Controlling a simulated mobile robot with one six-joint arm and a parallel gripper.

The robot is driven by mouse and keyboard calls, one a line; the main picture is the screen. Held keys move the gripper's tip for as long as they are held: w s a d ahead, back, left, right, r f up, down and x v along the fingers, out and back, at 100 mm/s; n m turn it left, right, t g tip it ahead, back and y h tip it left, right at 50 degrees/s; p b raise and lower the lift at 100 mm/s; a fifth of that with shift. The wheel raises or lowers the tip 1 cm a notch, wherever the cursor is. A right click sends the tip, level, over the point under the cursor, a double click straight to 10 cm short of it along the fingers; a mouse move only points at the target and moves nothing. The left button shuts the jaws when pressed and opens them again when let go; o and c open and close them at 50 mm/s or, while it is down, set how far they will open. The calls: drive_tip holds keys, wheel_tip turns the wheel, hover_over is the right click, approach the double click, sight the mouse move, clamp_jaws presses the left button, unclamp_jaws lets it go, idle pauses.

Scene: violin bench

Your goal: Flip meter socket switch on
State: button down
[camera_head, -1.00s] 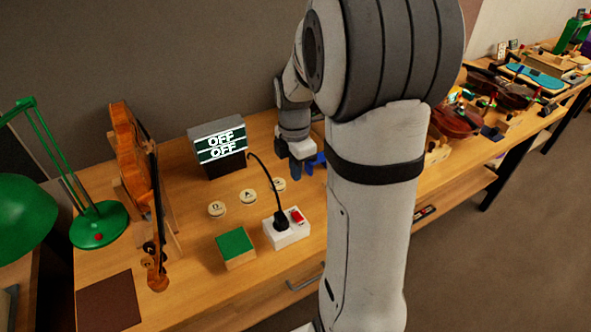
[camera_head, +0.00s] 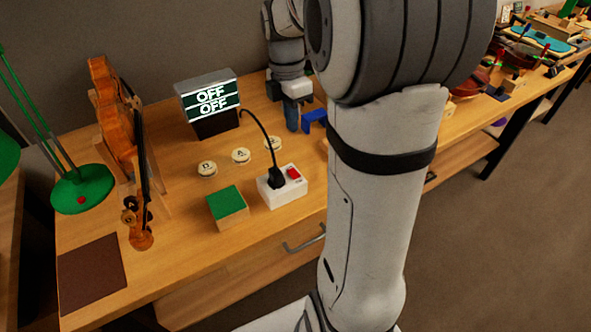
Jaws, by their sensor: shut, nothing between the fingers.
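The white meter socket (camera_head: 282,191) stands on the bench, with a black plug and cord in its left part and a red switch (camera_head: 294,174) on its right part. My gripper (camera_head: 292,122) points down over the bench behind the socket, to the right of the meter. It is shut and empty, and it is apart from the switch. The switch's exact tilt is too small to tell.
Several round labelled discs (camera_head: 240,156) lie between the meter and the socket. A green-topped block (camera_head: 227,207) is left of the socket. A violin (camera_head: 120,130) stands at the left, near a green lamp (camera_head: 82,190). A blue object (camera_head: 314,119) is beside my gripper.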

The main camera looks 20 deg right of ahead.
sight(296, 176)
drive_tip(key=f, duration=0.4)
drive_tip(key=s+f, duration=0.1)
drive_tip(key=f, duration=0.9)
drive_tip(key=shift+s+d+p, duration=0.1)
drive_tip(key=shift+s+p, duration=0.25)
